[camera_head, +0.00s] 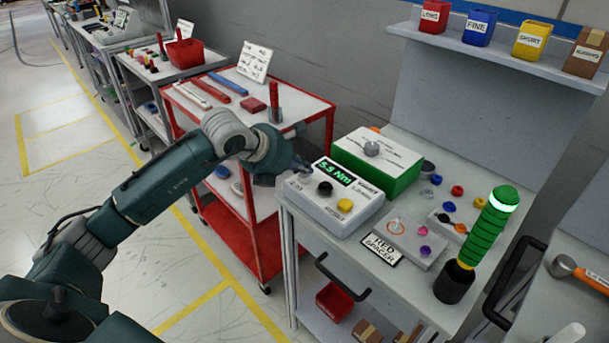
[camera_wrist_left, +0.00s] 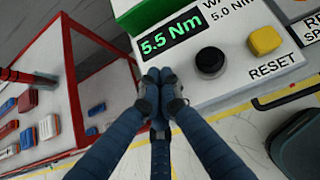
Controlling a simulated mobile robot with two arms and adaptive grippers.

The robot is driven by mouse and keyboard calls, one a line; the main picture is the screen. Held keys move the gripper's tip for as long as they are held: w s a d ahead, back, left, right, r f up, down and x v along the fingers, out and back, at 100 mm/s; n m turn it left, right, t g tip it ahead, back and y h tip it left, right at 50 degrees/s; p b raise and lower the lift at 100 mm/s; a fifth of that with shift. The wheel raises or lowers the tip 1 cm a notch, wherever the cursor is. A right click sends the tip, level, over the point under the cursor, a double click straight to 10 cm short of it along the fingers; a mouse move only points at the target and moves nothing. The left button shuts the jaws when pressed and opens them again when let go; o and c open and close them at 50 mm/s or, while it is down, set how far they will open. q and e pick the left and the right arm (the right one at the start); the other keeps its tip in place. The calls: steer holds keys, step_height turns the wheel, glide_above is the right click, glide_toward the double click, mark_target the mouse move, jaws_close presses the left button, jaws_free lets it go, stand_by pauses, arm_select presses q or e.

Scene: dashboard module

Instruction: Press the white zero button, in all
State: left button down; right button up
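The torque meter (camera_head: 335,203) is a white box on the grey workbench. Its display (camera_head: 337,173) reads 5.5 Nm in green, and the wrist view shows the same reading (camera_wrist_left: 168,32). A black button (camera_head: 325,188) and a yellow button (camera_head: 344,205) marked RESET sit on its sloped face. My left gripper (camera_head: 301,167) is at the left end of this face. In the wrist view its fingers (camera_wrist_left: 160,78) are together with nothing seen between them. They cover the spot left of the black button, so the white zero button is hidden there; I cannot tell whether they touch it. My right gripper is not in view.
A white-topped green box (camera_head: 378,158) stands behind the meter. A spacer tray (camera_head: 408,240) lies to its right, beside a green-handled tool (camera_head: 485,228) in a black holder. A red cart (camera_head: 262,230) stands left of the bench. Labelled bins line the shelf (camera_head: 490,52).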

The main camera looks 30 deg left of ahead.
mark_target(304, 177)
arm_select(q)
steer(key=shift+f+b, duration=0.4)
steer(key=shift+f, duration=0.05)
stand_by(0.5)
steer(key=shift+r, duration=0.1)
steer(key=shift+r+p, duration=0.45)
steer(key=shift+r, duration=0.35)
steer(key=shift+r+p, duration=1.45)
steer(key=shift+r, duration=1.1)
steer(key=shift+d, duration=0.1)
